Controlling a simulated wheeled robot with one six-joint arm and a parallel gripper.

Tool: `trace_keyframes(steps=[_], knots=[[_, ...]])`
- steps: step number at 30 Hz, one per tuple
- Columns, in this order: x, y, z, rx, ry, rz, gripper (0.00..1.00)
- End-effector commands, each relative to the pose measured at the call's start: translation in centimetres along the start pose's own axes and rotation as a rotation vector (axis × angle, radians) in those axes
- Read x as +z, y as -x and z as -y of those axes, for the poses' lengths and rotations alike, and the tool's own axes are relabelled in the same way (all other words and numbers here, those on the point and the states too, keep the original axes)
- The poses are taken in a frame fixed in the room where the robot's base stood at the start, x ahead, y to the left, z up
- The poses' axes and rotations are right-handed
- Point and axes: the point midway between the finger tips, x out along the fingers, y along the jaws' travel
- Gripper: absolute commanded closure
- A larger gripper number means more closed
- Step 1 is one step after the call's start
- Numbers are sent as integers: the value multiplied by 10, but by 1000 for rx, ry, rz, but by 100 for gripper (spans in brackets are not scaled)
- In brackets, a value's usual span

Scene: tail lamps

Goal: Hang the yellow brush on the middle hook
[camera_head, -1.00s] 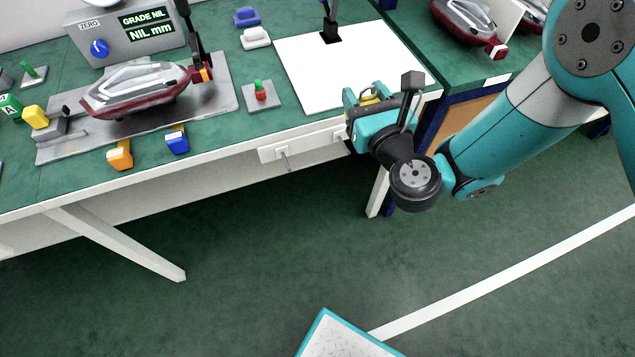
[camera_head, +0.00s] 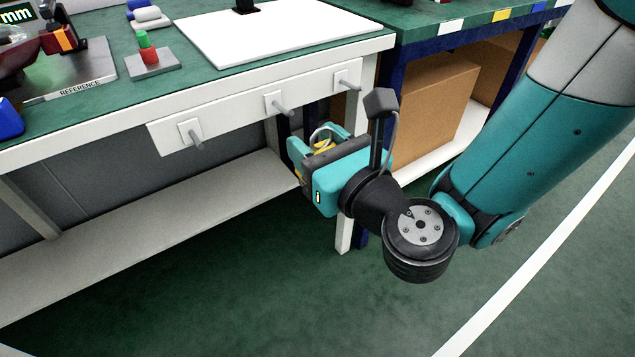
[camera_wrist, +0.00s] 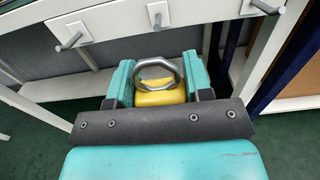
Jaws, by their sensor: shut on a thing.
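The yellow brush (camera_wrist: 160,96) is held between the fingers of my gripper (camera_wrist: 157,85), with a grey metal ring (camera_wrist: 150,68) standing up at its far end. In the head view my gripper (camera_head: 320,145) hangs in front of the bench, below and to the right of the middle hook, and only a bit of the yellow brush (camera_head: 323,141) shows. The middle hook (camera_head: 281,107) is a grey peg on a white plate on the bench's front rail; it also shows in the wrist view (camera_wrist: 158,22), just beyond the ring. A gap seems to lie between ring and hook. The brush's underside is hidden.
The left hook (camera_head: 194,139) and right hook (camera_head: 347,84) flank the middle one on the white rail (camera_head: 235,113). A lower shelf (camera_head: 150,238) runs under the bench. A bench leg (camera_head: 345,225) and a cardboard box (camera_head: 440,105) are close to my gripper.

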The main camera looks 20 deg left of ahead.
Motion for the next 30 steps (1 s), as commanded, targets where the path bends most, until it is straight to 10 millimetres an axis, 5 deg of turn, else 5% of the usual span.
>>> trace_keyframes(steps=[17, 30], knots=[[-6, 5, 0, 0, 1, 1, 78], [1, -32, 0, 1, 1, -1, 78]])
